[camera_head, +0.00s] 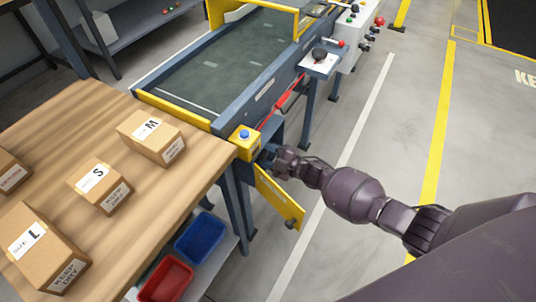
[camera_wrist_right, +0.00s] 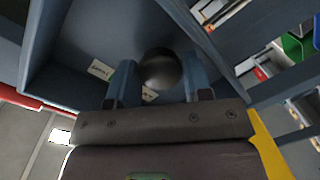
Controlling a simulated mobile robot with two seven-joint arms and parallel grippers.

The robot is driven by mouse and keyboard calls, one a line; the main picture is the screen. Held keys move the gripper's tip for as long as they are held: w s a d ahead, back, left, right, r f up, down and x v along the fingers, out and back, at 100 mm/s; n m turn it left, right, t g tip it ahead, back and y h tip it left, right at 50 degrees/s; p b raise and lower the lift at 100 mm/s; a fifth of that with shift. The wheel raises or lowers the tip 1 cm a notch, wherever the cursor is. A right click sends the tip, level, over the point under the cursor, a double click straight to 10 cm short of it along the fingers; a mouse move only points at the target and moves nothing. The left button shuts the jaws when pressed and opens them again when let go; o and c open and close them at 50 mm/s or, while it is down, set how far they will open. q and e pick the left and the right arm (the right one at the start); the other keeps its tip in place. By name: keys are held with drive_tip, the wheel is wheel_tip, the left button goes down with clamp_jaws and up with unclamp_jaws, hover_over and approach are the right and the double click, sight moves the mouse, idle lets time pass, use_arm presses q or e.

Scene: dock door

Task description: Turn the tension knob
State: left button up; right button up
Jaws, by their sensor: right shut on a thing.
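A dark round knob (camera_wrist_right: 160,66), which I take to be the tension knob, sits in an open blue-grey compartment in the right wrist view. My right gripper (camera_wrist_right: 153,82) is shut on it, with one blue finger on each side. In the head view my right gripper (camera_head: 269,154) reaches into the side of the conveyor (camera_head: 225,62) near its front corner, just above an open yellow door (camera_head: 278,199). The knob is hidden there. My left gripper is not in view.
A yellow box with a blue button (camera_head: 244,137) is close to my right gripper. A red bar (camera_head: 290,95) runs along the conveyor's side. A wooden table (camera_head: 75,128) with cartons stands at left, with blue (camera_head: 200,238) and red bins (camera_head: 165,280) below. The floor at right is clear.

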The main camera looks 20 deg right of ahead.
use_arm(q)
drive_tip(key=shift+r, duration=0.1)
use_arm(e)
drive_tip(key=shift+m, duration=0.5)
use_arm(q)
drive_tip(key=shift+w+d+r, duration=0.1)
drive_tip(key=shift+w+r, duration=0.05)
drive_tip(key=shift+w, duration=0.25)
use_arm(e)
drive_tip(key=o, duration=0.6)
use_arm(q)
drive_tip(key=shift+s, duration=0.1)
use_arm(e)
drive_tip(key=shift+d, duration=0.1)
drive_tip(key=shift+s+d+r, duration=0.1)
drive_tip(key=shift+s+d, duration=0.1)
drive_tip(key=shift+s, duration=0.05)
use_arm(q)
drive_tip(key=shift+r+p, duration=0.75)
drive_tip(key=shift+p, duration=0.25)
use_arm(e)
drive_tip(key=shift+v, duration=5)
